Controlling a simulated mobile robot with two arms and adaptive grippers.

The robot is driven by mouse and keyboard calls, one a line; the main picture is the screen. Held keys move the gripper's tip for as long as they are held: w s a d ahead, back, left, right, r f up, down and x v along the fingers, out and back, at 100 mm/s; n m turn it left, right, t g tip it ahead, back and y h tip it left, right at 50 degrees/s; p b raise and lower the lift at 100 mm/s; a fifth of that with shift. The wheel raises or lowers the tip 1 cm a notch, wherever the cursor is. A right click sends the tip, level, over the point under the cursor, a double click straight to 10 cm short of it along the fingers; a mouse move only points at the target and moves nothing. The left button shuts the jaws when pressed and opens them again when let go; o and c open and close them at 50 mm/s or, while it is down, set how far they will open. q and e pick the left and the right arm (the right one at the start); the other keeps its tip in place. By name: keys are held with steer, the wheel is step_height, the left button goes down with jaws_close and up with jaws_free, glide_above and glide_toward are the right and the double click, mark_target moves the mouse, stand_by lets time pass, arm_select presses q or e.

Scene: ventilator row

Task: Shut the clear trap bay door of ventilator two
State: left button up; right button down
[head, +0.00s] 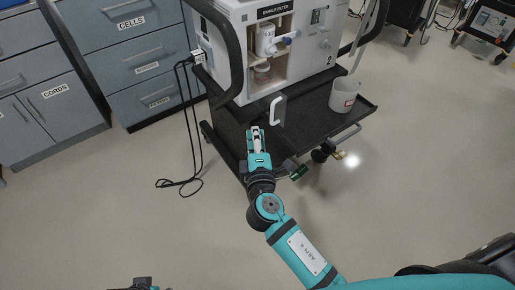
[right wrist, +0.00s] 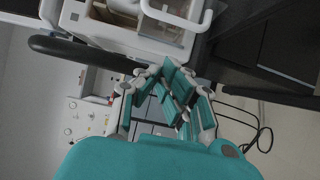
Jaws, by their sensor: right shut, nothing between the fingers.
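A white ventilator (head: 250,92) stands on a dark cart, with a bay labelled exhale filter open to view. A white loop handle (head: 278,109) stands out below and in front of the bay; the clear door panel itself is hard to make out in the head view. In the right wrist view the handle (right wrist: 207,18) curves along a clear panel (right wrist: 172,8). My right gripper (head: 256,130) is shut and empty, a little left of and below the handle, apart from it. My left gripper (head: 142,281) barely shows at the bottom edge.
The cart's dark shelf (head: 340,119) holds a white bucket (head: 344,95) at the right. A black curved rail (head: 228,48) stands left of the bay. Black cables (head: 190,130) hang at the left, near grey-blue drawers (head: 140,50). Open floor lies in front.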

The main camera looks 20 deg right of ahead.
arm_select(q)
steer(key=shift+f, duration=0.75)
arm_select(e)
steer(key=w+d, duration=0.3)
steer(key=w, duration=0.1)
steer(key=shift+d, duration=0.3)
steer(key=shift+d, duration=0.1)
